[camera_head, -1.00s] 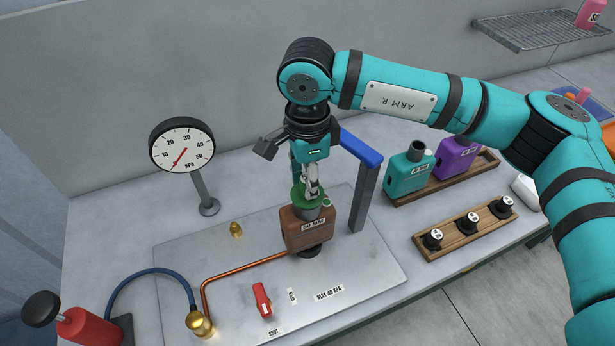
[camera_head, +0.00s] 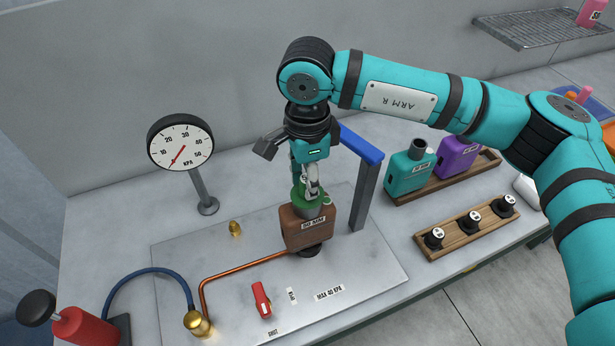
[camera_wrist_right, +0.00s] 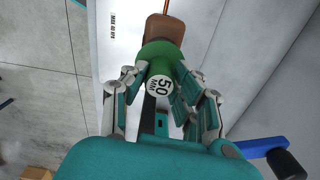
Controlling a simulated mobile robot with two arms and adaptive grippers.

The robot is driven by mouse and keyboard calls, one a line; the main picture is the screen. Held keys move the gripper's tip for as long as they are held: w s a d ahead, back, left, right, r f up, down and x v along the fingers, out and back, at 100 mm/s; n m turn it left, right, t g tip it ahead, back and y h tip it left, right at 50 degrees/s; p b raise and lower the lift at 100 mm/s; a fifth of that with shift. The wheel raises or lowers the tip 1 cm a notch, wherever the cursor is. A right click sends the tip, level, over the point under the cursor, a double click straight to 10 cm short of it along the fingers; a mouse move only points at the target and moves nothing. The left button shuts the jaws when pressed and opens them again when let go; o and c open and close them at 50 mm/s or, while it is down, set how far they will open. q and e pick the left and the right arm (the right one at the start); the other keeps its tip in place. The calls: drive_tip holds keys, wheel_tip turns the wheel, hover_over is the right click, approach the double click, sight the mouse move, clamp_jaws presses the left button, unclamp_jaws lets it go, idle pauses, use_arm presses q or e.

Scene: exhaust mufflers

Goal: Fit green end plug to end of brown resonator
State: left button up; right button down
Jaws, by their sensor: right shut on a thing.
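The brown resonator (camera_head: 308,230) stands upright on the metal plate, with a label on its front and a grey neck on top. The green end plug (camera_head: 303,201) sits at the top of that neck; whether it is fully seated I cannot tell. My right gripper (camera_head: 312,190) is directly above and shut on the plug. In the right wrist view the plug (camera_wrist_right: 163,65) lies between the two fingers (camera_wrist_right: 163,92), its "50 MM" face towards the camera, with the resonator (camera_wrist_right: 164,35) beyond it. My left gripper is not in view.
A pressure gauge (camera_head: 181,145) stands at the left. A post with a blue arm (camera_head: 364,185) is close right of the resonator. A copper pipe (camera_head: 240,268) and red lever (camera_head: 261,299) lie in front. Teal (camera_head: 409,172) and purple (camera_head: 457,158) resonators and a rack of black plugs (camera_head: 469,229) are right.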

drive_tip(key=c, duration=0.9)
unclamp_jaws()
drive_tip(key=shift+c, duration=0.2)
drive_tip(key=shift+r, duration=0.1)
